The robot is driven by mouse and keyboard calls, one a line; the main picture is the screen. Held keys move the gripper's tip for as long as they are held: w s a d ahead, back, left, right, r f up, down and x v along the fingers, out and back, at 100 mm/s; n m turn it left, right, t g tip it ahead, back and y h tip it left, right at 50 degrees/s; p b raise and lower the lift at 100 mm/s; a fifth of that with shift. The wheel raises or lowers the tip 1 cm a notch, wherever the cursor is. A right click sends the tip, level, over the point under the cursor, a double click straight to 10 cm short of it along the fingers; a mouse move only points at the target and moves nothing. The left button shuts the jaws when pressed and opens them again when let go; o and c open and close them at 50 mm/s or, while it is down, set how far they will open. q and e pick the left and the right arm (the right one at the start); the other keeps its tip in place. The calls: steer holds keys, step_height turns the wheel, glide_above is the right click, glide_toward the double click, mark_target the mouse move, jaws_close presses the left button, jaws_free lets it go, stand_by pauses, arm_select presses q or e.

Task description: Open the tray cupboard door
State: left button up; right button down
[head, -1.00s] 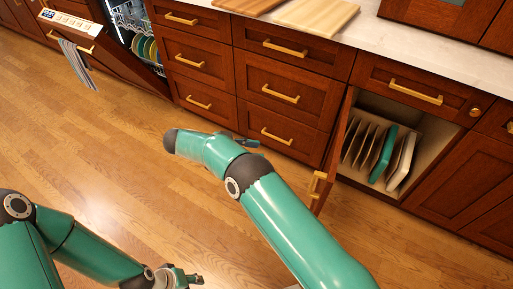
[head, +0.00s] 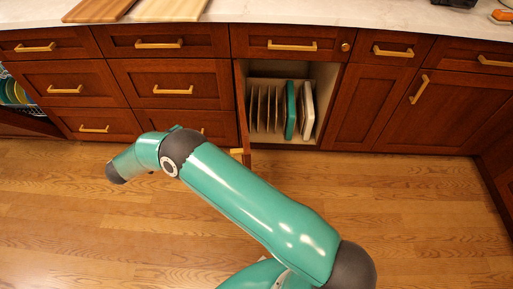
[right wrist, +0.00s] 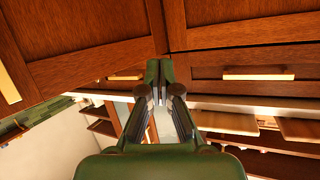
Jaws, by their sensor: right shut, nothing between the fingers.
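The tray cupboard (head: 265,71) stands open in the head view. Its door (head: 243,112) is swung outward at the left side of the opening and shows nearly edge-on. The door's brass handle (head: 237,151) is partly hidden behind my right arm. Inside are upright dividers, a green tray (head: 290,110) and a white tray (head: 308,108). My right gripper (head: 176,127) is mostly hidden behind its arm, left of the door and apart from the handle. In the right wrist view its fingers (right wrist: 159,72) are together and empty. My left gripper is out of view.
Drawers with brass handles (head: 173,89) stand left of the cupboard, and closed cabinets (head: 375,108) stand right of it. Cutting boards (head: 170,9) lie on the pale worktop (head: 290,13). A dish rack with plates (head: 14,92) shows at the far left. Wooden floor is clear at the right.

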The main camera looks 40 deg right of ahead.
mark_target(239, 149)
steer(key=w+d+f+n+t+y, duration=0.2)
steer(key=d+f+n+t+y, duration=0.2)
steer(key=f, duration=0.1)
steer(key=s+a+f+n+y, duration=0.2)
steer(key=s+f+n+y, duration=0.1)
steer(key=s+f+y, duration=0.3)
steer(key=s+a+f+g+y+p, duration=0.1)
steer(key=s+f+g+y, duration=0.15)
steer(key=s, duration=0.65)
steer(key=s+a+f+g+y+p, duration=0.1)
steer(key=s+f+g+y, duration=0.15)
steer(key=s, duration=0.65)
steer(key=s+d+r+m+g+y+p, duration=0.25)
steer(key=s+d+r+m, duration=0.2)
steer(key=s, duration=0.25)
steer(key=s+d+r+m+t+y+p, duration=0.2)
steer(key=d+r+m+t+y+p, duration=0.15)
steer(key=d+r+m, duration=1.2)
steer(key=w+a+f+n+p, duration=0.1)
steer(key=w+a+f+n, duration=0.1)
steer(key=w+a, duration=0.4)
steer(key=shift+w+a+f+n+t+h, duration=0.15)
steer(key=shift+w+f+n+t+h, duration=0.2)
steer(key=shift+n, duration=0.25)
